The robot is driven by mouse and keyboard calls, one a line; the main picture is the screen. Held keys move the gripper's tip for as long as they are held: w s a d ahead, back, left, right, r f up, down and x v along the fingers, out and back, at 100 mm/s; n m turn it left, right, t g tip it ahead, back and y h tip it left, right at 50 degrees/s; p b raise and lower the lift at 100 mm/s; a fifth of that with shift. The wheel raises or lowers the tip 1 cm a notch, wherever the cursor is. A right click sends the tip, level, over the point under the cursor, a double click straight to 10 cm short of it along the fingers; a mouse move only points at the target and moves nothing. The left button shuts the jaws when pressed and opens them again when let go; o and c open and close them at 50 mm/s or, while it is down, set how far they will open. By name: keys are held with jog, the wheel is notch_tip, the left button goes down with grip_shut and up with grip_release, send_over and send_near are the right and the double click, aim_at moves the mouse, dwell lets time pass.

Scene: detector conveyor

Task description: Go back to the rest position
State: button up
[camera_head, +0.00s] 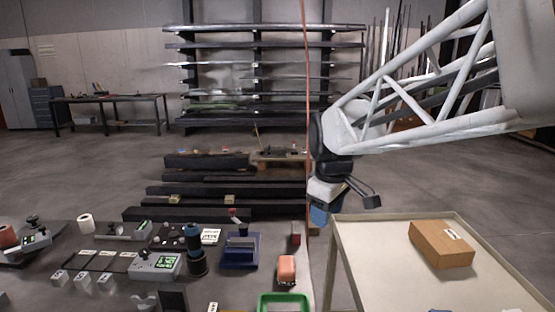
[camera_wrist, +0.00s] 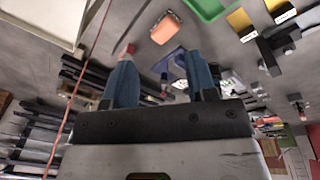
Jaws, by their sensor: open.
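The fingers point down at a slant. No object touches them in either view.
A cardboard box (camera_head: 442,243) lies on the pale table (camera_head: 380,263). An orange cable (camera_head: 306,120) hangs beside my arm. Shelves (camera_head: 262,80) stand behind.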

jog(key=s+d+f+m, duration=0.2)
jog(key=s+m, duration=0.1)
jog(key=s, duration=0.5)
jog(key=s+d+f+m, duration=0.3)
jog(key=s, duration=0.4)
jog(key=s+d+f+m+t, duration=0.1)
jog(key=s+m, duration=0.3)
jog(key=s, duration=0.4)
jog(key=shift+s+d+f, duration=0.35)
jog(key=shift+d+f, duration=0.35)
jog(key=shift+d, duration=0.1)
